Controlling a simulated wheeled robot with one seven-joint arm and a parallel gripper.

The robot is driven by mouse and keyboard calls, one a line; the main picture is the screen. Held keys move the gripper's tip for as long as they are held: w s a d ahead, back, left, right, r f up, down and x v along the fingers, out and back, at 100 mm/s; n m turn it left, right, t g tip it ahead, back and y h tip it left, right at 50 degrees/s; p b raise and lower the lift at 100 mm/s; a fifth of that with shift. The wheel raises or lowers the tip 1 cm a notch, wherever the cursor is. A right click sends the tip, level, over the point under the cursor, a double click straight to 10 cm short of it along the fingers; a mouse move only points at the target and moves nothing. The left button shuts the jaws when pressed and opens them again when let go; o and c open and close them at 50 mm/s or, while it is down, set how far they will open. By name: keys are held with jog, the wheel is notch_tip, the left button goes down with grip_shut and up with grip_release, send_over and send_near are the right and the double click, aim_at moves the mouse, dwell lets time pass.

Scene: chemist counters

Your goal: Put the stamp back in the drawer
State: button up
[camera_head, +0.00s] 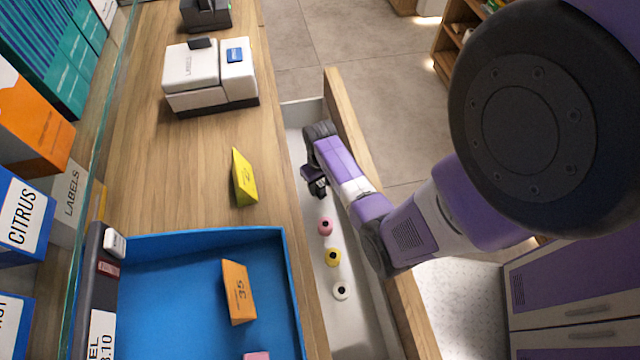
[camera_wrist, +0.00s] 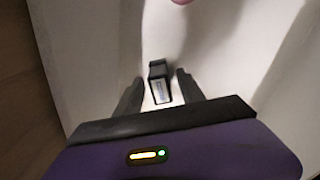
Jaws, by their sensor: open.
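The stamp (camera_wrist: 159,84), small and black with a pale label, lies in the open white drawer (camera_head: 293,118). My gripper (camera_wrist: 160,90) is in the drawer too, its two dark fingers spread on either side of the stamp. A gap shows between the stamp and each finger in the wrist view. In the head view my gripper (camera_head: 317,186) is low inside the drawer, and the stamp cannot be clearly told from the dark fingers there.
In the drawer, a pink (camera_head: 325,227), a yellow (camera_head: 333,257) and a white roll (camera_head: 341,290) stand in a row near my gripper. The drawer's wooden front (camera_head: 350,125) is beside my arm. A blue tray (camera_head: 180,285), a yellow card (camera_head: 243,180) and a label printer (camera_head: 205,78) are on the counter.

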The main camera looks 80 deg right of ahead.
aim_at(320, 183)
notch_tip(320, 183, up, 12)
jog(key=p, duration=0.2)
jog(key=shift+r+p, duration=0.15)
jog(key=shift+p, duration=0.2)
dwell(0.4)
